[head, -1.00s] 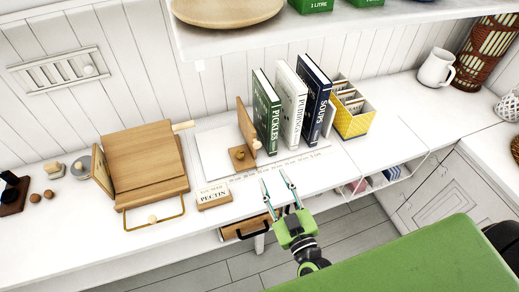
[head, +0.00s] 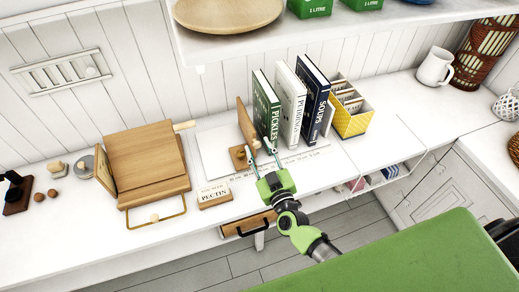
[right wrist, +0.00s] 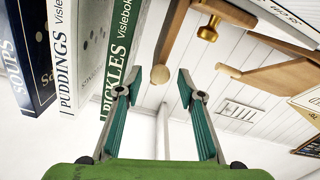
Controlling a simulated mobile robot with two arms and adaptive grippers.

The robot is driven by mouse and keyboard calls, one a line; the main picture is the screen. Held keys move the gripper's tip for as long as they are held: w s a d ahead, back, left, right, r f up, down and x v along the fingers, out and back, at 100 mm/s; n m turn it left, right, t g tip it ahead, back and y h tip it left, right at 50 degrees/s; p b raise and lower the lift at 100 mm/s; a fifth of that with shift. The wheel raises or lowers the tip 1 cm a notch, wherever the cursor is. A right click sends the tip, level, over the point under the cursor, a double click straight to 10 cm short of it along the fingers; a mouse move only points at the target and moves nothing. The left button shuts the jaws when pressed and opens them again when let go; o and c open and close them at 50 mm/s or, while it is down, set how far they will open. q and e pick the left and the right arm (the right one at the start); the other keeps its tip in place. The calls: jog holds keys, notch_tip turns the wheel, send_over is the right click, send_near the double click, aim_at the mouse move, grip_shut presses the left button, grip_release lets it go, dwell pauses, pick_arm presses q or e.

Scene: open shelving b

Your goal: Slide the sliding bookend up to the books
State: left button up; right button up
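The sliding bookend (head: 243,123) is an upright wooden plate on a wooden foot with a brass knob (head: 240,153). It stands left of the green Pickles book (head: 265,110), with a gap between them. The white Puddings book (head: 290,105) and navy Soups book (head: 313,100) stand further right. My right gripper (head: 259,148) is open and empty, its fingertips in front of the bookend and the Pickles book. In the right wrist view, the open fingers (right wrist: 153,85) point towards the bookend (right wrist: 168,45) and the Pickles book (right wrist: 122,50). My left gripper is out of view.
A Pectin box (head: 214,194) lies on the counter left of my right gripper. A wooden cookbook stand (head: 148,160) is further left. A yellow-sided card box (head: 352,122) stands right of the books. A shelf (head: 260,42) overhangs the back.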

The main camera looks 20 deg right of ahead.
grip_shut()
jog(key=shift+d, duration=2.05)
grip_release()
jog(key=shift+a, duration=0.1)
jog(key=s, duration=1.2)
jog(key=shift+d, duration=0.25)
